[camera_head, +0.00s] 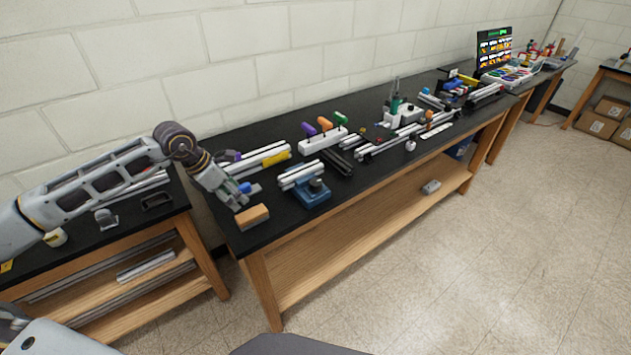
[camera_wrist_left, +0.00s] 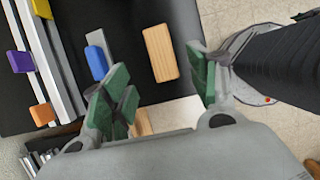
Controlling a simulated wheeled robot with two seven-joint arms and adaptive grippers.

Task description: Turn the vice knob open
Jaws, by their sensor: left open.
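A small blue vice (camera_head: 312,195) stands near the front edge of the black table in the head view, with silver extrusion pieces at its top. Its dark round knob (camera_head: 316,185) faces the front. My left gripper (camera_head: 244,196) is left of the vice, apart from it, above the table's left end by a wooden block. The vice and knob are not seen in that view. My right gripper is not in view.
A wooden block (camera_head: 252,216) lies at the table's front left corner, and a small blue item (camera_wrist_left: 96,62) lies beside it. Silver extrusions (camera_head: 258,156) lie behind. A white rack with coloured handles (camera_head: 322,138) stands behind the vice. Bare tabletop separates block and vice.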

